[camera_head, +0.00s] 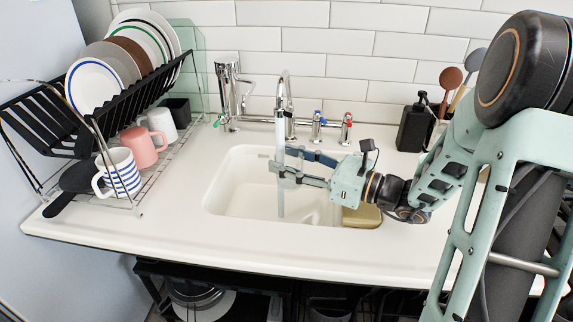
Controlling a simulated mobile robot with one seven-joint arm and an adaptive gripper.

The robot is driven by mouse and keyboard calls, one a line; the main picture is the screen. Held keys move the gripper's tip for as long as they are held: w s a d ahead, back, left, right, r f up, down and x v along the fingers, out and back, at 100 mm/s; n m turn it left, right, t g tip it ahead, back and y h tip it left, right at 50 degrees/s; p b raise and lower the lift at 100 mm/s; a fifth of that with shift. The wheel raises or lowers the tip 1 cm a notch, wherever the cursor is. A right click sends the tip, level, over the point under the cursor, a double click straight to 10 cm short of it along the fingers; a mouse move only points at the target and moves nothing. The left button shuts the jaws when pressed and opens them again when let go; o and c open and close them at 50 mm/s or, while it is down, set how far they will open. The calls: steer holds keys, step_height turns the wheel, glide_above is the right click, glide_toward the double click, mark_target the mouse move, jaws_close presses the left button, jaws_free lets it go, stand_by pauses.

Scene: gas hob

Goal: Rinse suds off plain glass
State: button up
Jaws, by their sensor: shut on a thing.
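My gripper (285,168) reaches in from the right over the white sink basin (228,178). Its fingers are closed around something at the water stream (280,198). The held thing is clear and small here, so the outline of the plain glass is hard to make out. I cannot see whether suds are on it. The stream falls from the chrome spout (284,88) past the fingertips into the basin. The blue-marked tap (317,125) and red-marked tap (346,128) stand behind the basin.
A drying rack (150,88) with plates stands left, with a striped mug (120,172), pink mug (144,147) and white mug (162,122). A black soap dispenser (413,128) stands back right. A tan block (362,216) sits at the basin's right edge. The front counter is clear.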

steer(key=shift+s+d+p, duration=0.15)
steer(key=shift+s, duration=1.05)
steer(key=shift+s+d+p, duration=0.1)
steer(key=shift+s+p, duration=0.05)
steer(key=shift+s, duration=1)
steer(key=shift+r, duration=0.1)
steer(key=s+r+p, duration=0.4)
steer(key=s, duration=0.1)
steer(key=shift+d, duration=0.25)
